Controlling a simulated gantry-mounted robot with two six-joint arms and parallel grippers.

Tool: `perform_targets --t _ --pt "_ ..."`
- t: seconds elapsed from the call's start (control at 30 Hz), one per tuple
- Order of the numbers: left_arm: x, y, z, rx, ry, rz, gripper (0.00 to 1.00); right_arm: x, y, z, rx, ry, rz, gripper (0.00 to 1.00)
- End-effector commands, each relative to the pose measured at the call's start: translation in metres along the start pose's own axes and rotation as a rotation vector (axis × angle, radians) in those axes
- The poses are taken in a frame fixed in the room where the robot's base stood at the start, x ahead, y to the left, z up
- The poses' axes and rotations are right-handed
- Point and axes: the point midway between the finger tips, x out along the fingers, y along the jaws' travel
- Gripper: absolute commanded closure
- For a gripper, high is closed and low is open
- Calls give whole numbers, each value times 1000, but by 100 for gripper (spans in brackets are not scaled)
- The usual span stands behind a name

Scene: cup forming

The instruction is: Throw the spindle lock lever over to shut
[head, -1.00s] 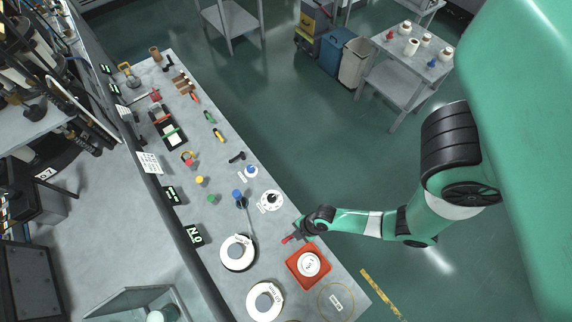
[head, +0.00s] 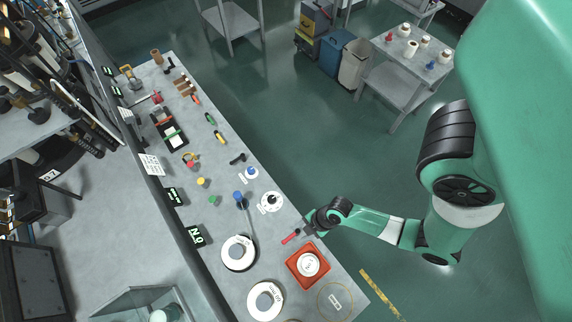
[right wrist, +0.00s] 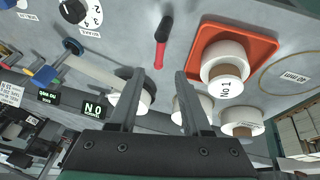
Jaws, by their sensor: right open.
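A lever with a blue ball knob (head: 239,196) stands on the bench; its thin grey bar runs toward a white roll (head: 238,252). I take it for the spindle lock lever; no label on it can be read. In the right wrist view the blue knob (right wrist: 72,46) is at upper left, and its bar reaches toward a roll at the middle. My right gripper (head: 308,229) is at the bench's right edge, open and empty, to the right of the lever and apart from it. Its two fingers show in the right wrist view (right wrist: 156,76). My left gripper is not in view.
A red tray (head: 307,264) holding a white roll is just below. A numbered black dial (head: 271,200) is near the lever. A second roll (head: 265,301) stands lower on the bench.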

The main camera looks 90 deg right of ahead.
Motion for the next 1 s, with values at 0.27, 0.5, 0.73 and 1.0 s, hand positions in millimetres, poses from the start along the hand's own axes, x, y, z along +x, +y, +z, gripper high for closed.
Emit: perform_targets --t 0.27,0.5,0.73,1.0 --pt "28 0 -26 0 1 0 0 -43 1 -2 3 -1 0 52" --pt "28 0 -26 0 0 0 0 -42 0 0 -1 1 0 52" --pt "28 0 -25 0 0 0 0 -42 0 0 -1 1 0 52" --pt "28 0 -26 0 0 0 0 -41 3 -4 -26 8 -1 52"
